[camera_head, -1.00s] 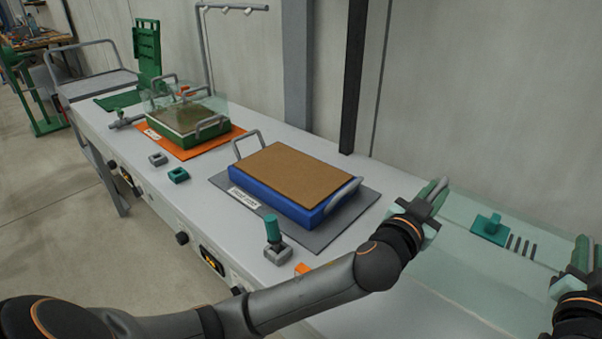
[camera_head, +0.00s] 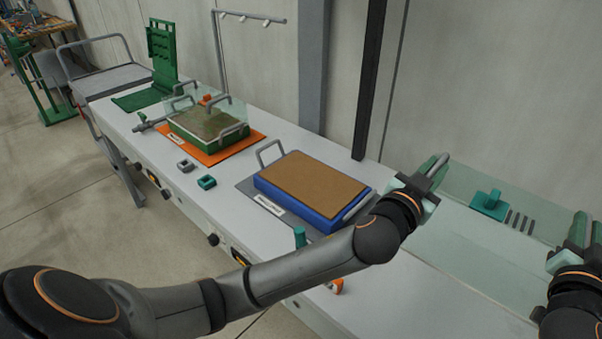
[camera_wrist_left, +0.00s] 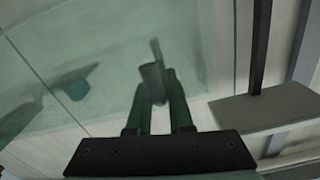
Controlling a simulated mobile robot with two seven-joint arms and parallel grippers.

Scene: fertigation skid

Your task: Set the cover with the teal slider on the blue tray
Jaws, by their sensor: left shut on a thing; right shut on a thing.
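The clear cover (camera_head: 465,232) with the teal slider (camera_head: 490,204) and a row of dark slots is held over the right part of the bench. My left gripper (camera_head: 432,175) is shut on the handle at its left end, and my right gripper (camera_head: 577,235) is shut at its right end, near the picture edge. The left wrist view shows the left fingers (camera_wrist_left: 160,100) around a handle on the clear sheet. The blue tray (camera_head: 325,222), filled with a brown surface, sits left of the cover, apart from it.
A green tray (camera_head: 190,143) under a clear cover stands on an orange mat (camera_head: 248,143) further left. Small grey (camera_head: 185,165) and teal (camera_head: 207,182) blocks lie at the front edge. A dark post (camera_head: 366,90) rises behind the blue tray. A teal-topped peg (camera_head: 300,237) stands beside my forearm.

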